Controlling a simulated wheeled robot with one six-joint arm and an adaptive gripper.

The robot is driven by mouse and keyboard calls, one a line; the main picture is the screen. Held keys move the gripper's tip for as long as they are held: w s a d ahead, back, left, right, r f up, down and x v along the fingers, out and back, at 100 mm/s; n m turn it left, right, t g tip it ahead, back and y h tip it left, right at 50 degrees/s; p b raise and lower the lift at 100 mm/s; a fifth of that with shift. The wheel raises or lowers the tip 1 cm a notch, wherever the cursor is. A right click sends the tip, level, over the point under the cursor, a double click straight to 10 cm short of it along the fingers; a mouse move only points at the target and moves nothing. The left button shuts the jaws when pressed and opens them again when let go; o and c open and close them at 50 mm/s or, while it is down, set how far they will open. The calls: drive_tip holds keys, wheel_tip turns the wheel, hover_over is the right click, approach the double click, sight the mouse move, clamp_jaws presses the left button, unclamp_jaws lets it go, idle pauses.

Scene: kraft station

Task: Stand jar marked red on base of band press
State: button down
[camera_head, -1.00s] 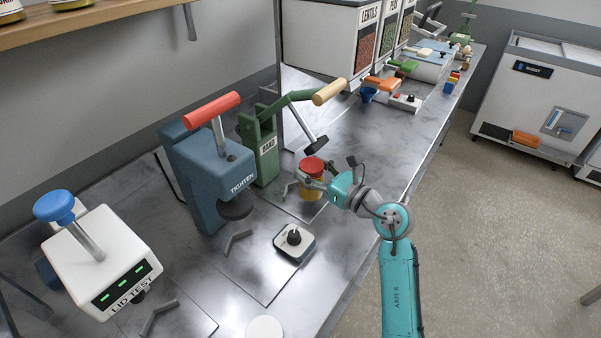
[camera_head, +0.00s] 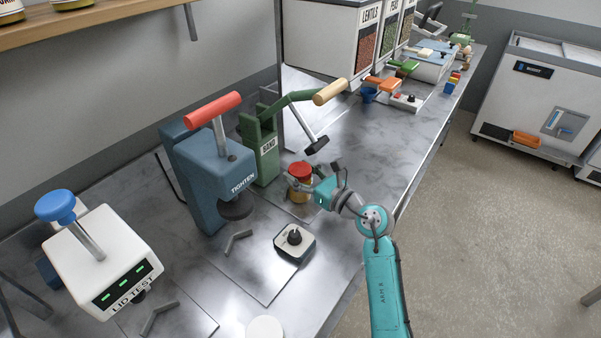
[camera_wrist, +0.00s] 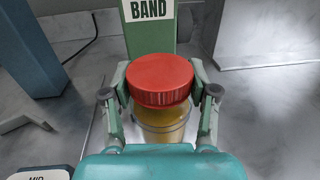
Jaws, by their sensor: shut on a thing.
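The jar (camera_head: 301,188) has a red lid and yellowish contents, and stands upright between my fingers. In the wrist view the jar (camera_wrist: 160,90) fills the middle, with one finger on each side. My gripper (camera_head: 301,182) is shut on it; it also shows in the wrist view (camera_wrist: 160,105). The green band press (camera_head: 264,150), labelled BAND, stands just behind the jar, its raised lever ending in a wooden handle. In the wrist view its post (camera_wrist: 148,35) is directly beyond the lid. The jar is over or on the press's base plate; I cannot tell whether its bottom touches.
The blue TIGHTEN press (camera_head: 210,175) stands left of the band press. A small box with a black knob (camera_head: 294,242) sits in front. The white LID TEST device (camera_head: 105,262) is at the far left.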

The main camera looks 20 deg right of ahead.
drive_tip(key=shift+c, duration=1.5)
unclamp_jaws()
drive_tip(key=shift+f, duration=0.1)
drive_tip(key=v, duration=1.2)
drive_tip(key=shift+s, duration=0.15)
